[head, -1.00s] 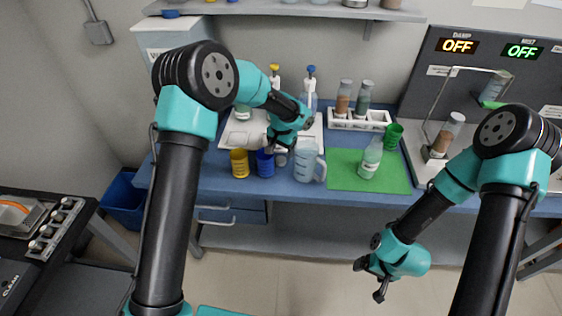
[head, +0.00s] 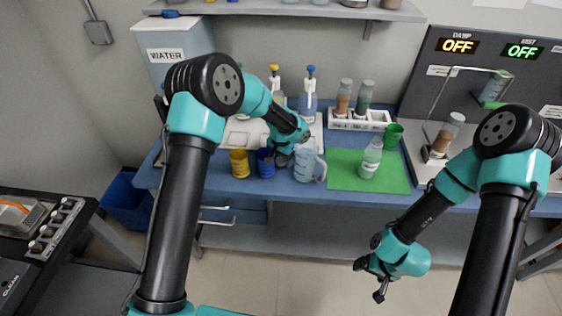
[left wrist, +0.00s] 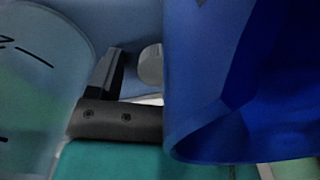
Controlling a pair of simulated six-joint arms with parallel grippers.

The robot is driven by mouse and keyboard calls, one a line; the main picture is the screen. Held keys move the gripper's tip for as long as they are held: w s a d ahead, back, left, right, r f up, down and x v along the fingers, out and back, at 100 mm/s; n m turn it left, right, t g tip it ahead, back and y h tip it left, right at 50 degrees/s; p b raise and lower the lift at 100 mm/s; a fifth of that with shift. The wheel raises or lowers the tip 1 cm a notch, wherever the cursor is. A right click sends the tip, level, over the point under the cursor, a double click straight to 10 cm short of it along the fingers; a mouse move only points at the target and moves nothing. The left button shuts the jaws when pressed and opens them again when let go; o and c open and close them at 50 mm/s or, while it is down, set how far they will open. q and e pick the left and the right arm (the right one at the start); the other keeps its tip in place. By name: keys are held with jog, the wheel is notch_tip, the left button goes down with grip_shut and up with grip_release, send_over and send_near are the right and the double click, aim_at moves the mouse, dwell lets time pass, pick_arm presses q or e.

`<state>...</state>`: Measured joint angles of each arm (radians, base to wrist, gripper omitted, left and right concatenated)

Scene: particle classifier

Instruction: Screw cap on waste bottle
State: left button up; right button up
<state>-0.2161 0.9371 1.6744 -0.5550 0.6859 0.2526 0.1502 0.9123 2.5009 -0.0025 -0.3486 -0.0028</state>
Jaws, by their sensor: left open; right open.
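A clear bottle with a pale label (head: 371,158) stands upright on the green mat; I cannot read which bottle it is. My left gripper (head: 282,159) is open and low at the table, between the blue cup (head: 264,162) and the clear measuring jug (head: 306,163). In the left wrist view a small grey round piece (left wrist: 151,65), perhaps the cap, shows near a dark finger, beside the blue cup (left wrist: 235,80). The cup hides part of the gripper there. I cannot tell whether the finger touches the grey piece. My right gripper (head: 370,278) is open and empty, below the table's front edge.
A yellow cup (head: 239,163) stands left of the blue cup. Behind are pump bottles and a white rack (head: 358,121) with vials. A green cup (head: 393,135) stands behind the green mat (head: 345,181). The mat's left part is clear.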

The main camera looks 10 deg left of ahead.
aim_at(281, 159)
pick_arm(q)
jog(key=c, duration=1.1)
jog(key=shift+r, duration=0.1)
notch_tip(281, 159, up, 10)
dwell(0.5)
